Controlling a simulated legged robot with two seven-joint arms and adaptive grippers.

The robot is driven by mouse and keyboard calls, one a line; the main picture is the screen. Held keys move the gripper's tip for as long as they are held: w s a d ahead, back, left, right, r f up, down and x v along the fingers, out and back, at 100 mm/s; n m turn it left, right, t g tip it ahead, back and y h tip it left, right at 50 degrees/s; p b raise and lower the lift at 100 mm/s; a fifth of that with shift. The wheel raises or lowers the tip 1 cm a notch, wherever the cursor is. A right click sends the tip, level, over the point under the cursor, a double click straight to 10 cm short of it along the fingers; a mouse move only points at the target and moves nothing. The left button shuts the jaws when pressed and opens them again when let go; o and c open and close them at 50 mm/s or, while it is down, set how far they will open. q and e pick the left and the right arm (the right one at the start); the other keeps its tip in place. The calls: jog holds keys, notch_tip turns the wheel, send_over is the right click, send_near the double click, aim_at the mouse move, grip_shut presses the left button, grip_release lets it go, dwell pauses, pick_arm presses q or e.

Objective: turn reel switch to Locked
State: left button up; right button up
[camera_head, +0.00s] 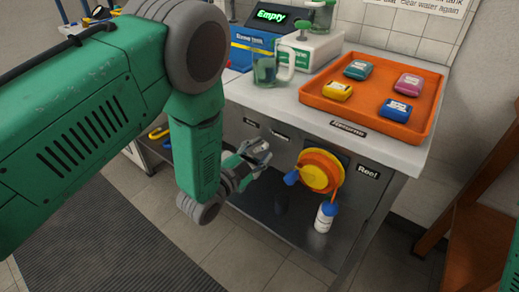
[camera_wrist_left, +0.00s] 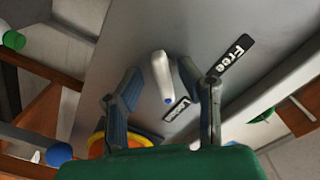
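The reel switch, a pale lever (camera_wrist_left: 160,74) with a small blue tip, shows in the left wrist view on the grey front panel. A "Free" label (camera_wrist_left: 231,57) is right of it, and a second label (camera_wrist_left: 175,110), partly covered and hard to read, is by its blue tip. My left gripper (camera_wrist_left: 162,92) is open, its fingers on either side of the lever in the picture; contact cannot be told. In the head view my left gripper (camera_head: 258,158) is in front of the panel and hides the lever. My right gripper is not in view.
The orange and yellow reel (camera_head: 320,171) with blue parts is right of my left gripper, by the "Reel" label (camera_head: 368,171). Above, the bench top holds an orange tray (camera_head: 425,115) with colored blocks and a clear jug (camera_head: 266,72). A white bottle (camera_head: 324,218) is below the reel.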

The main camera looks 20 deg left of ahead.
pick_arm(q)
jog(key=shift+s+a, duration=0.2)
jog(key=shift+s, duration=0.05)
jog(key=v, duration=1.1)
jog(key=shift+s, duration=0.15)
jog(key=s+a+f+n+g+y+p, duration=0.35)
jog(key=s+f+n+g, duration=0.3)
jog(key=f, duration=0.25)
jog(key=s+a+f+n+g+y, duration=0.1)
jog(key=s+a+f+n+g, duration=0.1)
jog(key=s+g, duration=0.3)
jog(key=s+a+f+n+g+y+p, duration=0.1)
jog(key=s+n+g, duration=0.3)
jog(key=s, duration=0.9)
jog(key=shift+s+a+f+g+y, duration=0.3)
jog(key=shift+a+f+g+y, duration=0.05)
jog(key=shift+a+f+g, duration=0.1)
